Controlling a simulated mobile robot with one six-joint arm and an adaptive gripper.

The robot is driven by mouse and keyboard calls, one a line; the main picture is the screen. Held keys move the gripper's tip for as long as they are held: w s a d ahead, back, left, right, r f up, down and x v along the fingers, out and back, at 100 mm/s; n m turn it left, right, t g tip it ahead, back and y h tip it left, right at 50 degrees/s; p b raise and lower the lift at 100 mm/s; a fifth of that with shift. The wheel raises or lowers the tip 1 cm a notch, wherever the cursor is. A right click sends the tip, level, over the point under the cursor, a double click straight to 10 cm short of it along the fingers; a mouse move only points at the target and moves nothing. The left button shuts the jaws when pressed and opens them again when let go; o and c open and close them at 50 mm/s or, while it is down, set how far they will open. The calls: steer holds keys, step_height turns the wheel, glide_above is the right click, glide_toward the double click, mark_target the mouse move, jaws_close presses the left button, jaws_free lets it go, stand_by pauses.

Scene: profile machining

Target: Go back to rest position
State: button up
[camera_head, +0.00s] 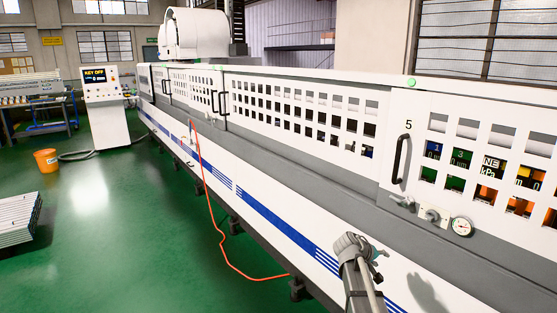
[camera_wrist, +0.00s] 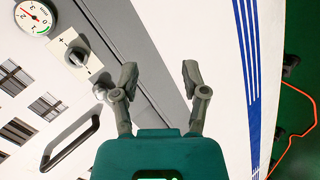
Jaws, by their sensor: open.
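In the wrist view my gripper (camera_wrist: 158,80) is open, with its two fingers apart and nothing between them. It is in front of the long white machine (camera_wrist: 200,25), whose blue stripes run along the right side of that view. In the head view part of my arm shows at the lower right, in front of the machine's lower panel (camera_head: 262,207). The fingertips cannot be made out there. A round gauge (camera_wrist: 34,17) and a knob (camera_wrist: 76,58) on a plate are left of my gripper in the wrist view, apart from it.
The machine's doors (camera_head: 300,107) have black handles (camera_head: 401,158) and stand closed. An orange hose (camera_head: 212,215) hangs from the machine to the green floor. A control console (camera_head: 105,110) reads "KEY OFF". An orange bucket (camera_head: 46,160) and stacked profiles (camera_head: 18,218) stand at left, with open floor between.

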steer(key=s+a+f+g+y+p, duration=0.1)
steer(key=s+a+f+g+y, duration=0.1)
steer(key=s+a+y, duration=0.3)
steer(key=s+a+f+m+g+y+p, duration=0.1)
steer(key=s+a+f+g+y, duration=0.1)
steer(key=s+a, duration=1)
steer(key=s+f+y, duration=0.1)
steer(key=s+y, duration=0.1)
steer(key=s, duration=0.4)
steer(key=shift+g+y, duration=0.4)
